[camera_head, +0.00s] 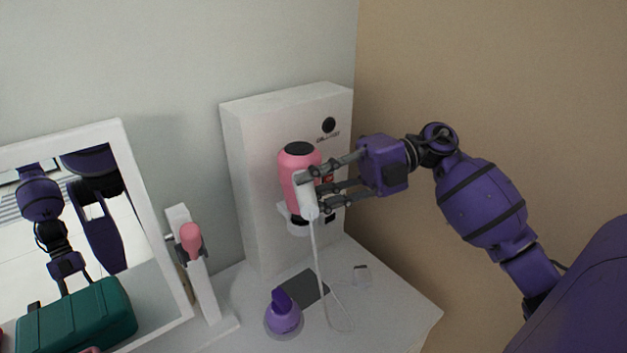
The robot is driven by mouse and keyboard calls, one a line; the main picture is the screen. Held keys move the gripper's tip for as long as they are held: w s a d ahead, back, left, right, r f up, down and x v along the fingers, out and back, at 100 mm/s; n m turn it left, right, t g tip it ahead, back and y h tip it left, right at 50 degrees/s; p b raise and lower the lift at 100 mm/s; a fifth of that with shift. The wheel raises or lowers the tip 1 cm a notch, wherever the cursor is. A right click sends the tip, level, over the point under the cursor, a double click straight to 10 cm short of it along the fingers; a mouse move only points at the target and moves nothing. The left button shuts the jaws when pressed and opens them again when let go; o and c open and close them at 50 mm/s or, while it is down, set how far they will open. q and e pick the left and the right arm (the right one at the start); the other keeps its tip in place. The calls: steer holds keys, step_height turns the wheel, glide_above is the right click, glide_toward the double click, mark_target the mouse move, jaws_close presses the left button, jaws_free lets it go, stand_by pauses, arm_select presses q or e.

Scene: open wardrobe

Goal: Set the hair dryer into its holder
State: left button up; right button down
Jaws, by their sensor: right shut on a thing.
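The pink hair dryer (292,178) with a dark top end and a white handle and cord is at the front of the tall white box unit (260,150). My right gripper (318,188) comes in from the right and is shut on the hair dryer. The white holder (294,222) sticks out low on the unit's front, right under the dryer's lower end. From this angle I cannot tell whether the dryer is seated in the holder or just above it. My left gripper is not in view.
On the white tabletop (385,309) are a purple round bottle (284,317), a dark flat pad (304,289) and a small clear piece (362,276). A framed mirror (95,250) and a white stand with a pink piece (191,240) are left. A tan wall (500,80) borders the right.

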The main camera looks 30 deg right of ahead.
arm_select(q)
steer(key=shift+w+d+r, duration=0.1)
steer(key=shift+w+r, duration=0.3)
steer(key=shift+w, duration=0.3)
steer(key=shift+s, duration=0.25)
arm_select(e)
steer(key=shift+s+r, duration=0.1)
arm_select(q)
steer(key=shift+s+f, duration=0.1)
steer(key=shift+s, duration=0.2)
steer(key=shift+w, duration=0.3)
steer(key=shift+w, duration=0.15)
arm_select(e)
steer(key=shift+f, duration=0.6)
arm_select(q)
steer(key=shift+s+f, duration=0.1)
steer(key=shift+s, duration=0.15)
